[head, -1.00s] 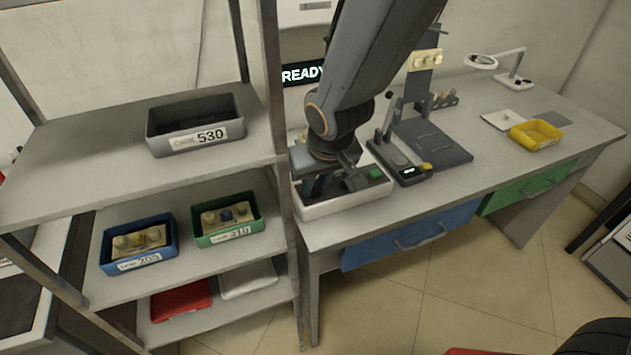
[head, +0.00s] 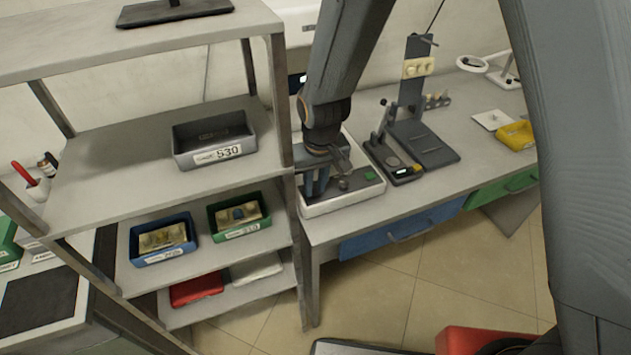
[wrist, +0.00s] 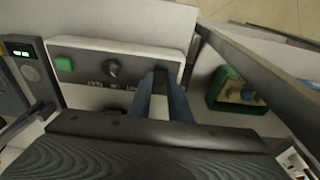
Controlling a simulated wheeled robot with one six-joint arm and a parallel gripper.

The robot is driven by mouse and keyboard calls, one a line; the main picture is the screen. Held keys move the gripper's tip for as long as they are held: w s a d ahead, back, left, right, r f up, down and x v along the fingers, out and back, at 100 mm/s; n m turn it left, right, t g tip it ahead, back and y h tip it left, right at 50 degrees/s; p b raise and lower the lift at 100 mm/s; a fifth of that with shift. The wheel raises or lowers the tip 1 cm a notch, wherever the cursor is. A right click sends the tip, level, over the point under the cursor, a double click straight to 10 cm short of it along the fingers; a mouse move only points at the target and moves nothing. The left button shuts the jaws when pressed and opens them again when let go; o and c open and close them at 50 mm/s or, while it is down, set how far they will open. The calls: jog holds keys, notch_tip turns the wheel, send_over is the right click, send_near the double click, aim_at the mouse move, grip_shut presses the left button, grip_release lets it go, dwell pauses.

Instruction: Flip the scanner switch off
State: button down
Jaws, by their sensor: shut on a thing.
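The scanner (head: 345,203) is a low white box at the left end of the bench. Its front panel (wrist: 85,52) shows in the wrist view with a green button (wrist: 64,64), a dark knob (wrist: 112,68) and small lettering I cannot read clearly. My gripper (wrist: 160,92) has its blue fingers over the right end of that panel. It is shut on a dark switch (wrist: 159,78), mostly hidden between the fingers, so its setting cannot be told. In the head view my gripper (head: 317,184) is at the scanner's left side, left of the green button (head: 370,174).
A shelf rack (head: 287,110) stands close left of the scanner, with a grey bin (head: 180,158), a blue bin (head: 150,262) and a green bin (head: 216,228). A black device (head: 400,173) with a lever stands close right. A yellow tray (head: 502,136) is farther right.

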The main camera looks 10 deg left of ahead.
aim_at(317, 195)
jog(key=shift+w, duration=0.1)
jog(key=c, duration=1.6)
grip_release()
jog(key=shift+c, duration=0.2)
notch_tip(317, 195, up, 8)
jog(key=s+b, duration=0.1)
jog(key=shift+d+b, duration=0.35)
jog(key=shift+b, duration=0.05)
jog(key=shift+f, duration=0.15)
jog(key=s+d+r+m, duration=0.1)
jog(key=s+d+m, duration=0.2)
jog(key=d, duration=1.1)
jog(key=s+d+r+m+h, duration=0.1)
jog(key=s+d+m, duration=0.2)
jog(key=d, duration=1.1)
jog(key=shift+s+r+b, duration=0.15)
jog(key=shift+s+b, duration=0.15)
jog(key=shift+s, duration=0.75)
